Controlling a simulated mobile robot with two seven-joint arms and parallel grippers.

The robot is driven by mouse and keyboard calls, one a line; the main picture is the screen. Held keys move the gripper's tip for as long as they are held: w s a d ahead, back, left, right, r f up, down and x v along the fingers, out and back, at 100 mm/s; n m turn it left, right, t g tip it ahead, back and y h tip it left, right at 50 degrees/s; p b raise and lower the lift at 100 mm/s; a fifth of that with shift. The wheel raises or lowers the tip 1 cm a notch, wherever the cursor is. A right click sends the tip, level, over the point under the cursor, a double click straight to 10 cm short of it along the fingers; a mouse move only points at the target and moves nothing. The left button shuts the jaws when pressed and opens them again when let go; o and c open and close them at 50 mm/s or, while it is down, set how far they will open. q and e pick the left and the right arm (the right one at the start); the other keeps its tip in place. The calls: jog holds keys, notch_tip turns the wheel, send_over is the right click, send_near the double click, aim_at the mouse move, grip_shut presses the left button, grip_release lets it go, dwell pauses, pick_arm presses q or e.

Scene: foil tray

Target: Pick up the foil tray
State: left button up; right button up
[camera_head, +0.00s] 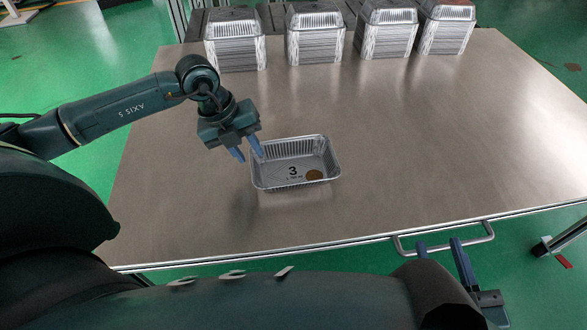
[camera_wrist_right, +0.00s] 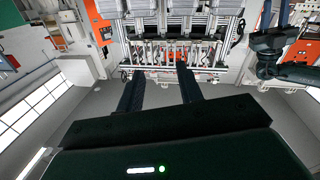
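A single silver foil tray (camera_head: 318,147) sits upright on the metal table, marked with a "3" and a round brown spot inside. My left gripper (camera_head: 249,150) is at the tray's left end, with its fingers pointing down and apart. One finger is close to the tray's upper left rim, the other is outside it to the left; I cannot tell whether either touches. My right gripper (camera_head: 440,248) is low at the table's front edge, beside the metal handle, with its fingers apart and empty. Its spread fingers also show in the right wrist view (camera_wrist_right: 160,92).
Several stacks of foil trays (camera_head: 236,50) stand along the back of the table (camera_head: 430,140). The table around the single tray is clear. A metal handle (camera_head: 445,239) sticks out from the front edge near my right gripper.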

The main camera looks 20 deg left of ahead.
aim_at(255, 163)
pick_arm(q)
jog(key=x, duration=0.1)
jog(key=b+x, duration=0.1)
jog(key=x, duration=0.2)
jog(key=shift+s, duration=0.3)
jog(key=shift+w+d+f+b, duration=0.15)
jog(key=shift+f+b, duration=0.2)
jog(key=shift+f, duration=0.25)
pick_arm(e)
jog(key=shift+s+a+n+t+y, duration=0.15)
jog(key=shift+a+n+t+y, duration=0.25)
jog(key=shift+y, duration=0.3)
pick_arm(q)
jog(key=shift+c, duration=0.2)
grip_shut()
